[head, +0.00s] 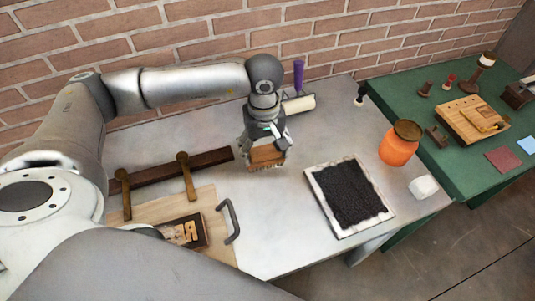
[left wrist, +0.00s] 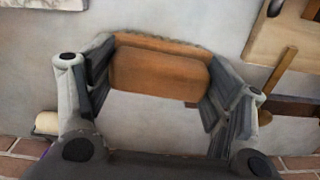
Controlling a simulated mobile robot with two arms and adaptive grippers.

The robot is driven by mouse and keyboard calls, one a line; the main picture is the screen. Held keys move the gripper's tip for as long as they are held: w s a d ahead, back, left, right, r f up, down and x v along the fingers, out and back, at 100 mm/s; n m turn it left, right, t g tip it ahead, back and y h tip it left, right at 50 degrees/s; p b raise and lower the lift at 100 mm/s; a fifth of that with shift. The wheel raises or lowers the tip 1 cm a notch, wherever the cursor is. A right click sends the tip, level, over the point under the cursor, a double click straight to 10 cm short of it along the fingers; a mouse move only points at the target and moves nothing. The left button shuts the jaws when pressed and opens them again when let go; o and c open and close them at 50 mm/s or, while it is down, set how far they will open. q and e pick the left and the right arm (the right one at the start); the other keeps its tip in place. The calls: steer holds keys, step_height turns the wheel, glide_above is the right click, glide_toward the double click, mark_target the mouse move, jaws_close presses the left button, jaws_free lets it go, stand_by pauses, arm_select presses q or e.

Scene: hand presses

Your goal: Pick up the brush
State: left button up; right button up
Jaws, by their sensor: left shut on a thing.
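The brush (head: 267,156) is a brown wooden block with a bristle edge at its lower side. It is between the fingers of my left gripper (head: 266,150), over the light grey table (head: 250,225). In the left wrist view the brush (left wrist: 158,76) spans the gap between the dark finger pads, which are shut on its two ends. Its bristles show only as a thin fringe along its far edge. I cannot tell whether they touch the table. My right gripper is not in view.
To the right lie a white-framed tray of black material (head: 310,185) and an orange jar (head: 397,150). A roller with a purple handle (head: 298,74) lies behind the gripper. A wooden press board (head: 215,200) is at left. A green table (head: 410,100) stands at right.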

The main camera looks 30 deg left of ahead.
arm_select(q)
steer(key=s+d+r+b, duration=0.2)
steer(key=s+r, duration=0.4)
steer(key=s, duration=0.4)
steer(key=shift+s+d+b, duration=0.3)
steer(key=shift+b, duration=0.25)
steer(key=shift+r, duration=0.1)
